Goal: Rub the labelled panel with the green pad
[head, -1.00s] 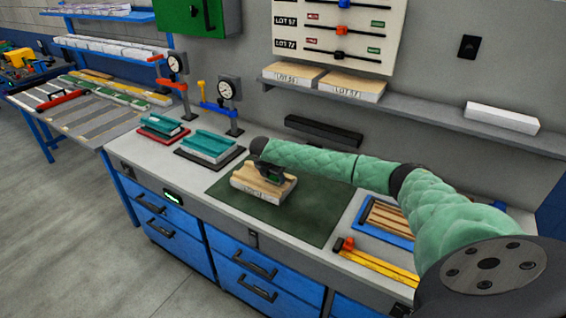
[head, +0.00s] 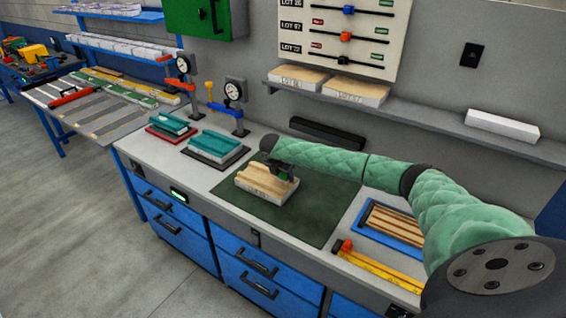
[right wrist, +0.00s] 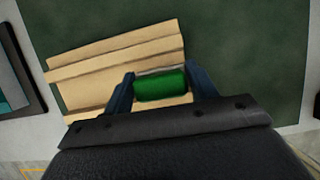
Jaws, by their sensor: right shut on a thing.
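A pale wooden panel (head: 258,183) with ridges along its top lies flat on a dark green mat (head: 311,215). Dark lettering marks its front edge, too small to read for sure. In the right wrist view the panel (right wrist: 95,75) lies under my gripper, its lower part hidden by my wrist. My right gripper (head: 286,173) is over the panel's right part, shut on the green pad (right wrist: 162,85), which sits between the two fingers. The pad appears to be at the panel's top face; I cannot tell whether it touches. My left gripper is not in view.
A shelf (head: 430,112) with labelled panels runs above.

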